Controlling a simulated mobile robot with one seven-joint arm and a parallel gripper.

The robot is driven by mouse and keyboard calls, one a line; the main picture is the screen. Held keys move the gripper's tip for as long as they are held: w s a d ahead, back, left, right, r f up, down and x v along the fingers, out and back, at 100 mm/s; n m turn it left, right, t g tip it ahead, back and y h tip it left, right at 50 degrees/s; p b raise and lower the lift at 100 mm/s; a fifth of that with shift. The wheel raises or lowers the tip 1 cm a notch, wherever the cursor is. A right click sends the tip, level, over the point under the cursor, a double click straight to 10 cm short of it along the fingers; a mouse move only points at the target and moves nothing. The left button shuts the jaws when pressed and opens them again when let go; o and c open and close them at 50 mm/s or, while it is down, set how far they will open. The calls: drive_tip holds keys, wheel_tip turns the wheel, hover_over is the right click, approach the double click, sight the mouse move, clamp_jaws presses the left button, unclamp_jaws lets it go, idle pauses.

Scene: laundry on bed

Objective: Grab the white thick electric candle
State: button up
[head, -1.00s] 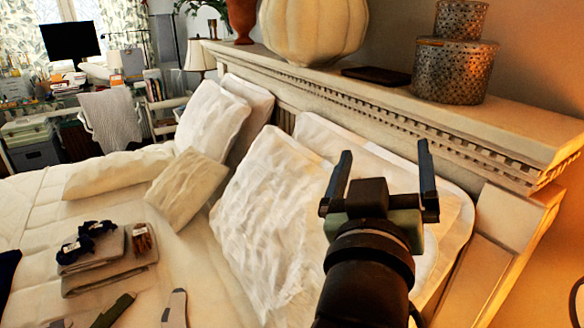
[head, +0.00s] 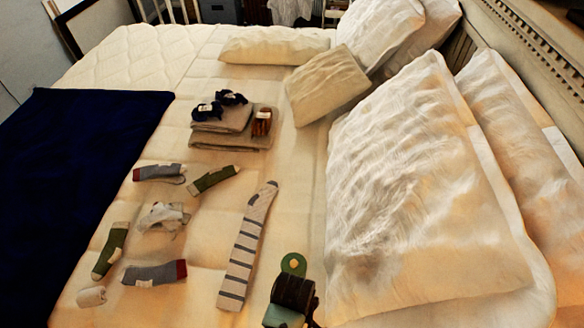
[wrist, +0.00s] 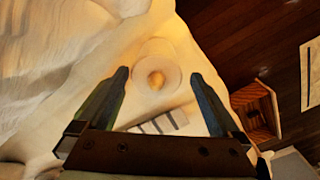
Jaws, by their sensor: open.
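A white, thick, round candle (wrist: 146,57) shows in the wrist view with a warm yellow centre, seen from above. It appears to stand on the pale bedding near the bed's edge. I cannot make it out in the head view. My gripper (wrist: 160,76) is open, its two dark fingers spread to either side of the candle in the picture. The candle lies ahead between the fingertips, and nothing is held. I cannot tell the exact gap in depth. In the head view only part of my arm shows at the bottom.
A striped sock (head: 242,250) lies on the bed, with several other socks to its left. Large white pillows (head: 420,190) fill the right side. Folded grey cloth (head: 228,122) lies farther back. In the wrist view, dark wooden floor (wrist: 240,45) and a wooden box (wrist: 257,108) are at right.

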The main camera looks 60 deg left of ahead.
drive_tip(key=shift+w+a+f, duration=0.1)
drive_tip(key=shift+a+f, duration=0.05)
drive_tip(key=shift+f, duration=1.7)
drive_tip(key=shift+w+a+f, duration=0.1)
drive_tip(key=shift+f, duration=1.7)
drive_tip(key=c, duration=1.3)
